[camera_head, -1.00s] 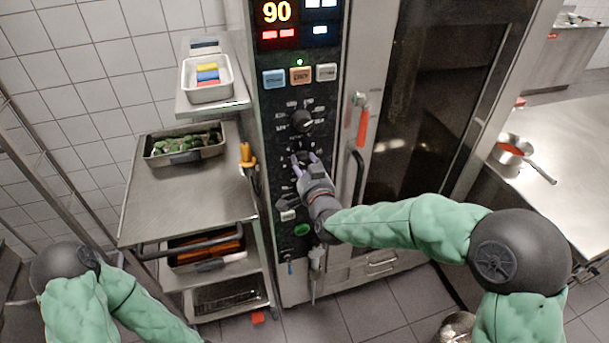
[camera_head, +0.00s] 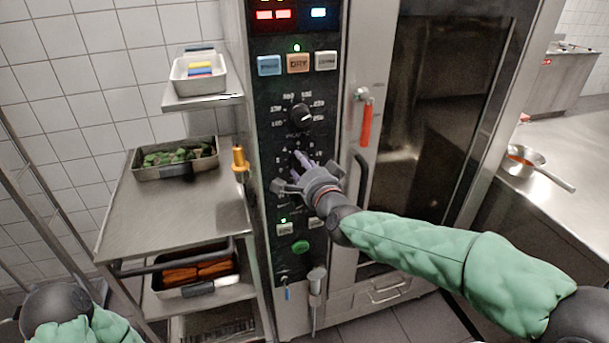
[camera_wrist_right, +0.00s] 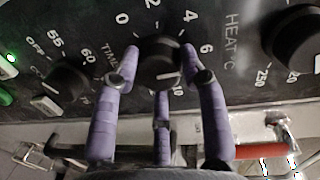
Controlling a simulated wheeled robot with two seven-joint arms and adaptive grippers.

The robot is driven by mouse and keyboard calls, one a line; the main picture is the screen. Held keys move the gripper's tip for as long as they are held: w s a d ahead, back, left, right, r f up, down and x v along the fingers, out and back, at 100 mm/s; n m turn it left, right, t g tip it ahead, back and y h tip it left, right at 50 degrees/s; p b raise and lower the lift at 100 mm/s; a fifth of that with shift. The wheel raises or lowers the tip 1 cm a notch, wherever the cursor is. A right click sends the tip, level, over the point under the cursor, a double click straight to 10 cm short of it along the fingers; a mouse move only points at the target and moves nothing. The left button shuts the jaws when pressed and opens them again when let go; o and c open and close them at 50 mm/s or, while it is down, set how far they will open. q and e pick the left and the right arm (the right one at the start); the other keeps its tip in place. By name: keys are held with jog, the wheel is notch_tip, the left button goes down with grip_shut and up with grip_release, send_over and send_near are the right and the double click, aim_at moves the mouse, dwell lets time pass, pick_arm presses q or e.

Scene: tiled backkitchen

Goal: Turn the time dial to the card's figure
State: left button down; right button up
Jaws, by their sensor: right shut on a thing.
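The time dial (camera_wrist_right: 158,60) is a black round knob on the oven's dark panel. In the wrist view figures 0, 2, 4, 6 and 10 show around it; a finger hides part of the scale. A white mark on the knob points down, roughly toward the 10. My right gripper (camera_head: 301,164) has its purple fingers closed around this knob, and they also show in the wrist view (camera_wrist_right: 160,85). In the head view the gripper mostly hides the dial. My left gripper is out of view. I cannot make out a card.
The heat dial (camera_head: 300,115) sits above, and three mode buttons (camera_head: 298,63) higher up. A green button (camera_head: 300,247) lies below. A red-handled door latch (camera_head: 366,120) is just right of the panel. A steel trolley (camera_head: 150,225) stands left, a steel counter (camera_head: 565,155) right.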

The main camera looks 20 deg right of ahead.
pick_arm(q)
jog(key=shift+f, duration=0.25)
pick_arm(e)
jog(key=shift+a+f, duration=0.15)
jog(key=o, duration=1.1)
jog(key=shift+w+a, duration=0.1)
jog(key=shift+o, duration=0.2)
jog(key=shift+w, duration=0.2)
jog(key=shift+s, duration=0.6)
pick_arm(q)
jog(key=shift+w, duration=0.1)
pick_arm(e)
jog(key=s+d+r, duration=0.1)
jog(key=s, duration=1)
jog(key=shift+w, duration=0.1)
